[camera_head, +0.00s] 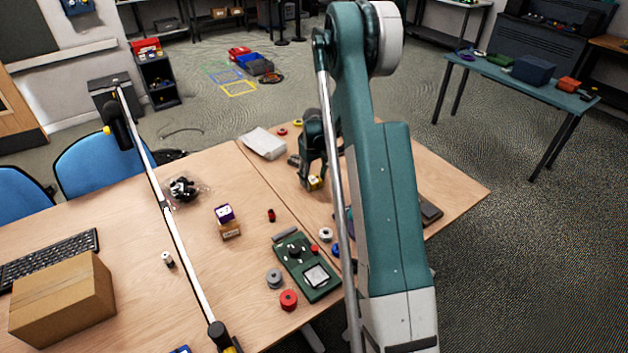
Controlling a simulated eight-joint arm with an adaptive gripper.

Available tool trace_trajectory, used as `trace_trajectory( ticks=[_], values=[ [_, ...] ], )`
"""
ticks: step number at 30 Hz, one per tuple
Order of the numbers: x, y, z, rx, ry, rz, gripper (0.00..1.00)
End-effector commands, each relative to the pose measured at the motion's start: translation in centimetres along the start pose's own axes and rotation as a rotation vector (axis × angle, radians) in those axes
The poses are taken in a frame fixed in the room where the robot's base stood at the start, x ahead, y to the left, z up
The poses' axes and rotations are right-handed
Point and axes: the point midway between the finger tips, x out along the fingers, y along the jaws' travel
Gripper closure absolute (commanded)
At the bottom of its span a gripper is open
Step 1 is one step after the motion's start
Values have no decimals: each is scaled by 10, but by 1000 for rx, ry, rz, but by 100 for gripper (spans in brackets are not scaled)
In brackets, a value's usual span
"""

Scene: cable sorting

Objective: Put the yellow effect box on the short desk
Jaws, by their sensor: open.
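A small yellow box (315,183), which looks like the effect box, sits on the far part of the wooden desk (455,189). My gripper (311,175) points down right at the box, its fingers open. I cannot tell whether the fingers touch it; the gripper covers part of the box. A narrow blue-green table (470,64) stands apart at the right back. I cannot tell which surface is the short desk.
Close by lie a white packet (264,143) and small red spools. A green board (306,266), a purple box (224,214), red and grey spools and a cardboard box (62,300) are nearer. A tall lamp arm (150,165) crosses the left. Floor separates the desks.

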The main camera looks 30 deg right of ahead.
Motion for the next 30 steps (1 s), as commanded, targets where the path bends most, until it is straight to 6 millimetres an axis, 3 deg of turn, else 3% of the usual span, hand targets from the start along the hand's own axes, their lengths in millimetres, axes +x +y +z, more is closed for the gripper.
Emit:
trace_trajectory(
  ticks=[8, 21, 30],
  values=[
    [-31, 0, 0, 0, 0, 0, 50],
    [-99, 0, 0, 0, 0, 0, 50],
    [-119, 0, 0, 0, 0, 0, 50]
  ],
)
